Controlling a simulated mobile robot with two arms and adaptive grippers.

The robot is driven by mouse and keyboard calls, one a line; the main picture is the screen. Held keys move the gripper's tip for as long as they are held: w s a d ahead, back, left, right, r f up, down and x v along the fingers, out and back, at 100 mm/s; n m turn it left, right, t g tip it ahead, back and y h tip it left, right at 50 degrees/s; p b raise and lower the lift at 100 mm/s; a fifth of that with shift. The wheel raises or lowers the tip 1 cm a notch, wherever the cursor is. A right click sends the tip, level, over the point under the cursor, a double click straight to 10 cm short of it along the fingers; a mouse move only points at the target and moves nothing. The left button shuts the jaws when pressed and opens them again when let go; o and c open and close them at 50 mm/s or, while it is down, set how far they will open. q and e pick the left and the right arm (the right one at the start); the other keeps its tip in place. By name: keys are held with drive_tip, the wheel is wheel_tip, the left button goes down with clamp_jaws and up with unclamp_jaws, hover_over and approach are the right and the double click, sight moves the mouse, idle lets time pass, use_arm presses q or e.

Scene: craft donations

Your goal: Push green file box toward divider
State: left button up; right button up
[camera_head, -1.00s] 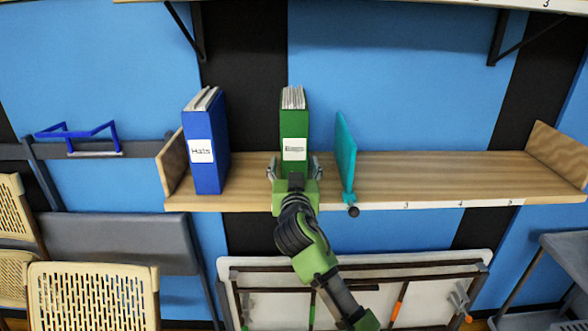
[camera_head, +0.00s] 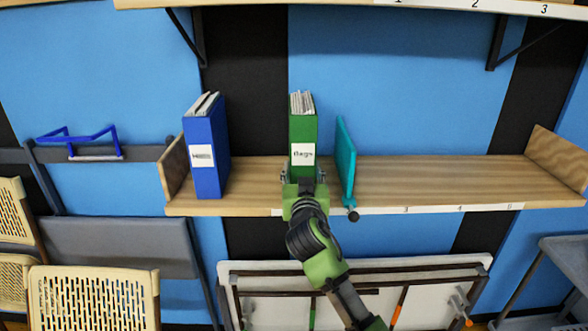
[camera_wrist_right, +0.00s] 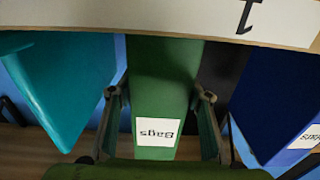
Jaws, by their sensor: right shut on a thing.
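The green file box (camera_head: 303,136), labelled "Bags", stands upright on the wooden shelf with papers showing at its top. The teal divider (camera_head: 346,160) stands to its right, with a gap between them. My right gripper (camera_head: 304,175) is shut on the lower front of the green box, one finger on each side. In the right wrist view the fingers (camera_wrist_right: 160,102) flank the green box (camera_wrist_right: 160,85), and the teal divider (camera_wrist_right: 65,85) is at the left. The left gripper is in neither view.
A blue file box (camera_head: 205,150) stands near the shelf's left end panel, apart from the green one. The wooden shelf (camera_head: 440,180) is bare right of the divider. Another shelf (camera_head: 300,5) runs above. Folded chairs and a folded table are below.

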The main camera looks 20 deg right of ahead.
drive_tip(key=shift+s+d+p, duration=0.2)
drive_tip(key=shift+d, duration=0.55)
drive_tip(key=shift+s+d+p, duration=0.15)
drive_tip(key=shift+s+d, duration=0.1)
drive_tip(key=shift+d, duration=0.55)
drive_tip(key=shift+s+d+p, duration=0.2)
drive_tip(key=shift+d, duration=0.55)
drive_tip(key=o, duration=1.1)
drive_tip(key=shift+c, duration=0.2)
drive_tip(key=shift+s, duration=0.1)
drive_tip(key=shift+p+v, duration=0.5)
drive_tip(key=shift+v, duration=2.1)
drive_tip(key=v, duration=0.7)
drive_tip(key=shift+s+a, duration=0.15)
drive_tip(key=shift+s, duration=0.15)
